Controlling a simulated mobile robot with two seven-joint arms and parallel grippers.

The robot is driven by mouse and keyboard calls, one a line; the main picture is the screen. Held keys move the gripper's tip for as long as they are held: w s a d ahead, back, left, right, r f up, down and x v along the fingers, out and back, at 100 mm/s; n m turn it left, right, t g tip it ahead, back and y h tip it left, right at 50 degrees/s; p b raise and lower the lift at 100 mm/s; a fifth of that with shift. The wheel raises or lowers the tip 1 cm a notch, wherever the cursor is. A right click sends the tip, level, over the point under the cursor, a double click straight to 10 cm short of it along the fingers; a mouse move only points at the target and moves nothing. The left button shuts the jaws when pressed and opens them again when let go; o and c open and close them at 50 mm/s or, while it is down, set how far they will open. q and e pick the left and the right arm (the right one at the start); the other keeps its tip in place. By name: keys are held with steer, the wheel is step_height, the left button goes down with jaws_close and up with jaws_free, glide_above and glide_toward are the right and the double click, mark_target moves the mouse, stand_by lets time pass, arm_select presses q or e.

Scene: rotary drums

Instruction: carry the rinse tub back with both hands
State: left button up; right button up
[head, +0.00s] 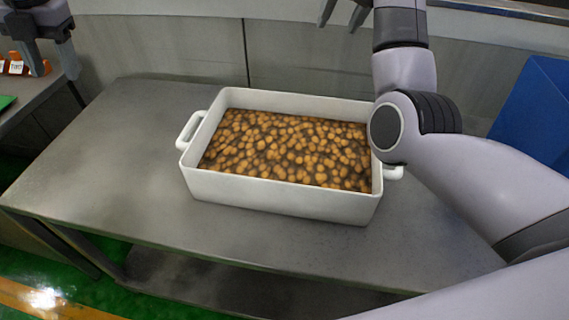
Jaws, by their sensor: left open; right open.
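The rinse tub (280,199) is a white rectangular tub, full of small round brown-orange pieces in dark liquid. It sits upright on the grey metal table (110,150). Its left handle (187,132) is free; its right handle (393,172) is partly hidden behind my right arm. My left gripper (54,68) is open and empty at the upper left, well away from the tub. My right gripper (340,20) is at the top edge, beyond the tub's far side, open and cut off by the frame. Neither gripper touches the tub.
A grey wall or panel (200,55) stands behind the table. A second surface at the far left holds orange items with white labels (15,64) and something green. A blue panel or bin (535,110) stands at the right. The table left of the tub is clear.

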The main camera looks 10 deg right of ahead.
step_height(320, 180, up, 6)
steer(key=shift+s+d+r, duration=0.15)
steer(key=shift+d, duration=0.15)
stand_by(0.6)
